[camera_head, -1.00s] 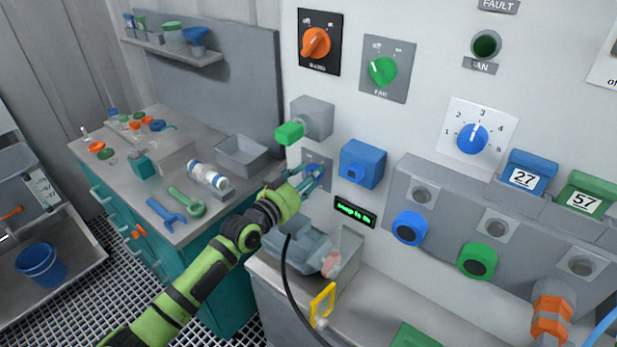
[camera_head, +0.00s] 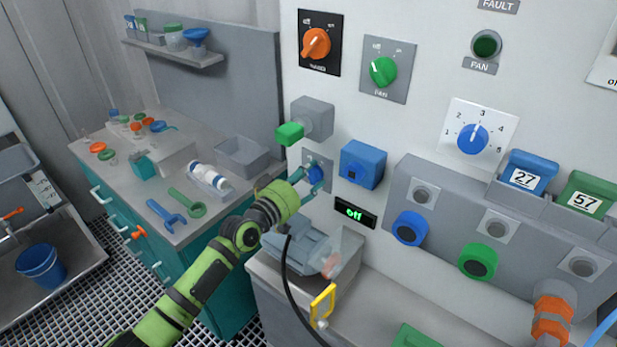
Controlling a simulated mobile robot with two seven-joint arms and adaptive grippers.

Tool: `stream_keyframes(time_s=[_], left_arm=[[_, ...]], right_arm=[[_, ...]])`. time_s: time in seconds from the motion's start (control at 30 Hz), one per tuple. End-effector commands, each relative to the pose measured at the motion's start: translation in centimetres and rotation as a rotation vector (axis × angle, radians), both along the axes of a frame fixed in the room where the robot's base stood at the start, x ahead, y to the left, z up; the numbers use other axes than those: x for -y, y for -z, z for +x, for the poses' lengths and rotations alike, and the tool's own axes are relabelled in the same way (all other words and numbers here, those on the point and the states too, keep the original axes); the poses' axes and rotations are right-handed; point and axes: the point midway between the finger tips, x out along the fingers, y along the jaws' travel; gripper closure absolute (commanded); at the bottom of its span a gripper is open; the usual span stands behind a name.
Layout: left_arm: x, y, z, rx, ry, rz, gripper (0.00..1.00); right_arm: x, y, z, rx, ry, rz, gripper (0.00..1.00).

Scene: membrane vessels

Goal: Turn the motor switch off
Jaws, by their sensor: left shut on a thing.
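A blue knob (camera_head: 315,173) sits on a small grey plate (camera_head: 319,159) on the wall, left of a blue box. My left gripper (camera_head: 313,182) is at this knob, with its fingers shut around it. The fingers partly cover the knob and plate, so I cannot read a label there or see the pointer clearly. A small black display (camera_head: 354,213) to the lower right reads "off" in green. My right gripper is not in view.
An orange rotary switch (camera_head: 316,43) and a green fan switch (camera_head: 383,71) are above. A grey box with a green block (camera_head: 290,134) sticks out just above my gripper, and the blue box (camera_head: 362,163) is close on its right. A grey container (camera_head: 300,243) stands below.

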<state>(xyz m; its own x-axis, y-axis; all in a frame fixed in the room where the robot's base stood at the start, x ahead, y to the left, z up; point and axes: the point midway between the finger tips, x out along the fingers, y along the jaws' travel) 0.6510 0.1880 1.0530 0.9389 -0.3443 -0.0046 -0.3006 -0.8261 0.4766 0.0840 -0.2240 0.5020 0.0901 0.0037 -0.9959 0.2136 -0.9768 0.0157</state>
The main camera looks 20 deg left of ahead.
Motion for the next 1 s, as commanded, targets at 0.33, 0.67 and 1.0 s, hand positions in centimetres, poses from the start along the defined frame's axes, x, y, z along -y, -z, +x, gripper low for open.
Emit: stream_keyframes(time_s=[0.33, 0.67, 1.0], left_arm=[[-0.43, -0.95, 0.25, 0.006, -0.009, -0.046, 0.86], [-0.43, -0.95, 0.25, 0.006, -0.009, -0.045, 0.34], [-0.26, -0.37, 0.05, -0.006, -0.005, -0.041, 0.32]], right_arm=[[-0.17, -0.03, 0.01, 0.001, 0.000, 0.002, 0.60], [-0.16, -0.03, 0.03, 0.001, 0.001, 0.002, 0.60], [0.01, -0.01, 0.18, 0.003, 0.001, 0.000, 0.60]])
